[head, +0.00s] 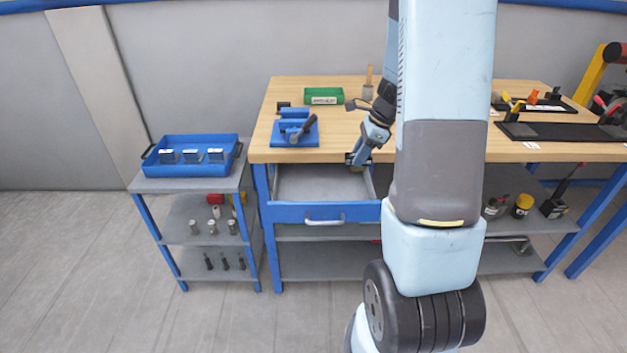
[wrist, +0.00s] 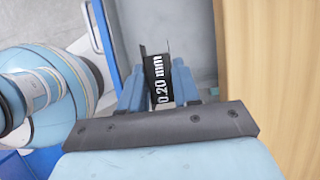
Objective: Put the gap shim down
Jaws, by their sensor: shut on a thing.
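The gap shim (wrist: 158,78) is a thin black strip with white "0.20 mm" lettering. In the wrist view it stands between the two blue fingers of my gripper (wrist: 160,92), which is shut on it. In the head view my gripper (head: 356,159) points down at the table's front edge, over the back right part of the open drawer (head: 310,185).
The wooden tabletop (head: 275,120) lies right beside my gripper. On it are a blue fixture (head: 293,133) with a dark-handled tool and a green box (head: 324,96). A blue tray (head: 190,142) with several blocks stands on the cart at left. The drawer's visible floor looks clear.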

